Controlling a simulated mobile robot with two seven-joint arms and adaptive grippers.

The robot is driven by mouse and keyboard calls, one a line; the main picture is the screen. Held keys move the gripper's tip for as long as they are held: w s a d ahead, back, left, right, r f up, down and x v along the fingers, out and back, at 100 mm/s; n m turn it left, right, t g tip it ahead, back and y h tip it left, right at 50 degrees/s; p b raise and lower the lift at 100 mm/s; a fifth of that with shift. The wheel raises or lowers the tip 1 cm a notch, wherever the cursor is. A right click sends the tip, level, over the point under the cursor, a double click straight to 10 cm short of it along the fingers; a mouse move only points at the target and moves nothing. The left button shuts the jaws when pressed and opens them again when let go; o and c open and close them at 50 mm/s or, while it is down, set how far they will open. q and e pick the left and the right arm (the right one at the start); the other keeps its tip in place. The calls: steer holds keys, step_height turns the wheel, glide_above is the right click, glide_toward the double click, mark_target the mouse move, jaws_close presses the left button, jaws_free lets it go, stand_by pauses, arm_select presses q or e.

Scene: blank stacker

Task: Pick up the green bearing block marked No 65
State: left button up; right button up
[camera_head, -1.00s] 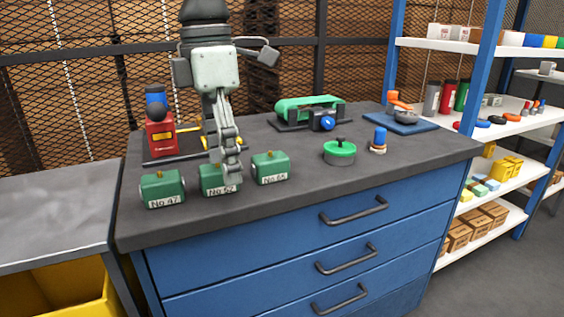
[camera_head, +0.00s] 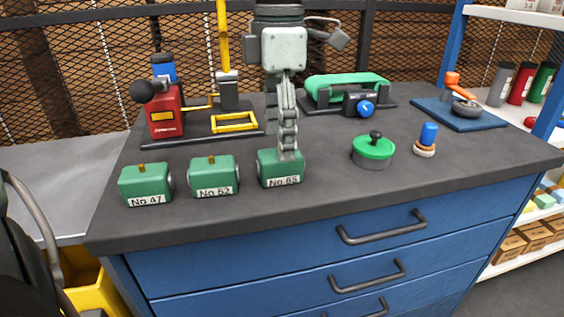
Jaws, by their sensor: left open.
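The green bearing block marked No 65 (camera_head: 281,175) sits upright on the dark bench top, the rightmost of three in a row. Its label faces me. My right gripper is not in view.
A red machine (camera_head: 164,108) with a yellow frame stands behind the blocks. A green belt unit (camera_head: 347,88) stands at the back. A green-lidded pot (camera_head: 373,152) and a blue-topped peg piece (camera_head: 427,140) stand to the right. The front strip of the bench is clear.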

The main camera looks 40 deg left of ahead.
mark_target(280, 164)
arm_select(q)
step_height(280, 164, down, 4)
steer(key=shift+f, duration=0.15)
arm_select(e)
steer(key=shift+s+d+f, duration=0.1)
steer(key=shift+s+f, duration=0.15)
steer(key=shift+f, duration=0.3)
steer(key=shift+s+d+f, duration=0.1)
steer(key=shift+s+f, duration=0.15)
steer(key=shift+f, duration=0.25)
arm_select(q)
steer(key=shift+c, duration=0.6)
jaws_close()
